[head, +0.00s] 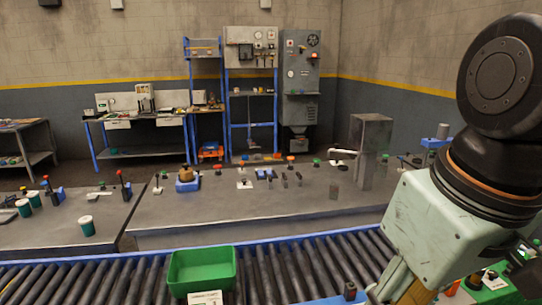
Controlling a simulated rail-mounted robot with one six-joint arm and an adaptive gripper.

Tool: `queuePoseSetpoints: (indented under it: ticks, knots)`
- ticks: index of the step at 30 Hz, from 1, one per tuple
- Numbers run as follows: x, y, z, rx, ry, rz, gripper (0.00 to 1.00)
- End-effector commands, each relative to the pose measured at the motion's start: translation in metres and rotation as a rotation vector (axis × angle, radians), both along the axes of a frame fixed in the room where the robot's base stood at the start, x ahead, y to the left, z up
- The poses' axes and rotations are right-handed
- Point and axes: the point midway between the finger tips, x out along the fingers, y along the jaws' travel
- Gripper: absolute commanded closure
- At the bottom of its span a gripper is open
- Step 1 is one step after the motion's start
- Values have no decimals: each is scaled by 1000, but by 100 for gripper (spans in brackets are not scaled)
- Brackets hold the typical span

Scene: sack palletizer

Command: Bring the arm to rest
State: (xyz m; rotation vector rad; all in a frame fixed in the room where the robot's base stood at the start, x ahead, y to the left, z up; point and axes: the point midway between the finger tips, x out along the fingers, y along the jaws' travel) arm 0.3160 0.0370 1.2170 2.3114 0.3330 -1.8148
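My arm comes in from the right edge in the head view. A black joint leads down to the pale green body of my gripper (430,232), which is tilted down and to the left over the near conveyor edge. Its lower end is at the bottom of the picture, beside a tan piece (412,290). The fingertips are cut off or hidden, so I cannot tell whether it is open or shut, or whether the tan piece is held.
A roller conveyor (130,278) with blue rails runs along the front. A green bin (201,268) stands on it. Behind it are a grey bench (270,205) with small parts and a grey post (372,150). Shelves and a grey cabinet (300,80) stand by the far wall.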

Motion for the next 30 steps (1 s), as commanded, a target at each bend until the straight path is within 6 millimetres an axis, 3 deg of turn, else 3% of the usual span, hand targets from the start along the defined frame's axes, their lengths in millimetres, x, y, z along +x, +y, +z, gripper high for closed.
queuePoseSetpoints:
  ticks: [15,30]
  knots:
    - [-39,-34,32,17,-91,-255,66]
    - [-44,-38,35,20,-102,-290,66]
